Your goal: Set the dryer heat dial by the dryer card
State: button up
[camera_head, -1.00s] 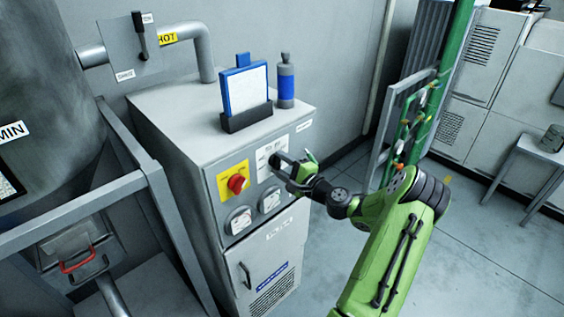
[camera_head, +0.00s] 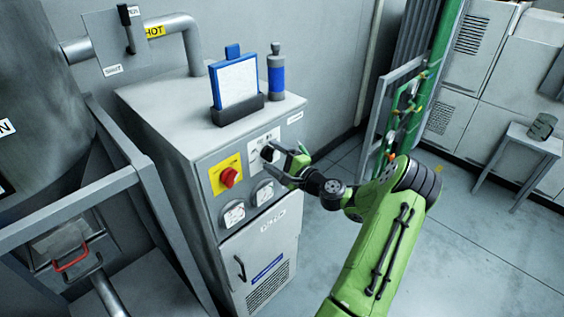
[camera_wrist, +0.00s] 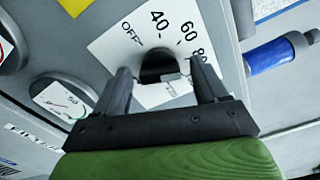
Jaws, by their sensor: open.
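The heat dial (camera_wrist: 158,66) is a dark knob on a white plate with OFF, 40, 60 and 80 marks, seen in the wrist view. The dial plate (camera_head: 266,138) shows on the dryer cabinet (camera_head: 150,118) front in the head view, partly hidden by my gripper. My gripper (camera_wrist: 165,82) is open, one finger on each side of the knob; I cannot tell whether they touch it. It also shows in the head view (camera_head: 273,157). The card (camera_head: 237,83), a white sheet on a blue clipboard, stands in a dark holder on the cabinet; its writing is unreadable.
A red rotary switch (camera_head: 230,176) on a yellow plate sits left of the dial, with gauges (camera_head: 234,213) below. A blue-and-grey bottle (camera_head: 276,74) stands beside the card.

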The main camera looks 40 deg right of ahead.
jog(key=s+b, duration=0.1)
jog(key=s, duration=1.4)
jog(key=shift+s+d+b, duration=0.25)
jog(key=shift+s+b, duration=0.05)
jog(key=shift+b, duration=0.05)
